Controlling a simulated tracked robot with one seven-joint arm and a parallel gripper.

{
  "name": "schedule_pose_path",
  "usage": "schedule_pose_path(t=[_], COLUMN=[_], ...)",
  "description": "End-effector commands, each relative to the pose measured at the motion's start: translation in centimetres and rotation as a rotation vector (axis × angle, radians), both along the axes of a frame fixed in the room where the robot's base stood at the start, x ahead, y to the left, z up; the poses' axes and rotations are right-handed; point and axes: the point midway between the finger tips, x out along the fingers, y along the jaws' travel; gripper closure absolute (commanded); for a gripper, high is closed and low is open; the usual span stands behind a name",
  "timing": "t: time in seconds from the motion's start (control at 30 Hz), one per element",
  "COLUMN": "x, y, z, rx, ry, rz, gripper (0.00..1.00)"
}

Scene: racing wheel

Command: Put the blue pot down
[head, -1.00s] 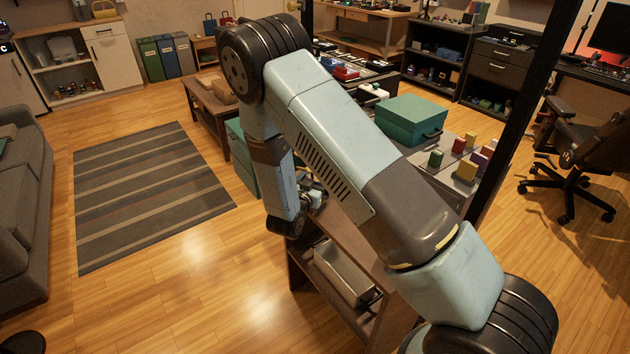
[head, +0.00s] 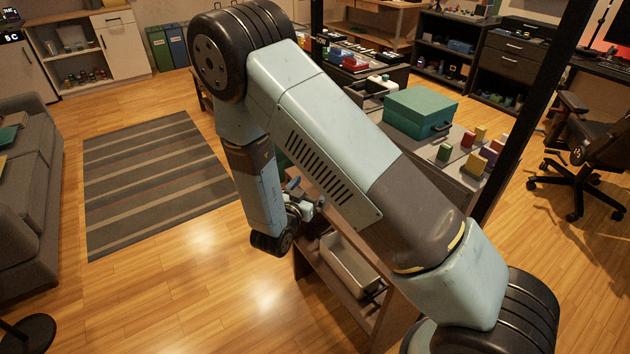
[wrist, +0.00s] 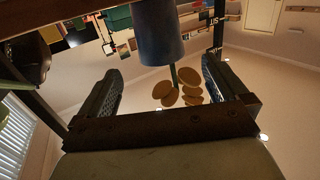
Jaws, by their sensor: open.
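The blue pot (wrist: 160,35) shows large at the top middle of the wrist view, with its upper part cut off by the frame. My gripper (wrist: 161,70) is open. Its two dark fingers stand well apart, one on each side of the pot's line, with a visible gap to it on both sides. In the head view my gripper (head: 299,206) is small and partly hidden by my own arm, beside the shelf table. A small blue shape beside it may be the pot. I cannot tell what the pot rests on.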

Motion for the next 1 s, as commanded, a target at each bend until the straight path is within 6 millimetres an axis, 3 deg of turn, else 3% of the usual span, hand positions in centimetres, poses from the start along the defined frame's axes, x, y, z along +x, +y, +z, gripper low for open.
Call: schedule_pose_path(t=[0.23,0.53,0.77,1.0], x=[-1.7,-1.0,2.5,5.3], y=[0.9,0.8,0.5,0.1], z=[0.1,0.7,4.1,9.1], rx=[0.000,0.037,0.218,0.398], ry=[0.001,0.020,0.129,0.252], rz=[0.000,0.004,0.050,0.147], gripper=[0.00,0.00,0.00,0.00])
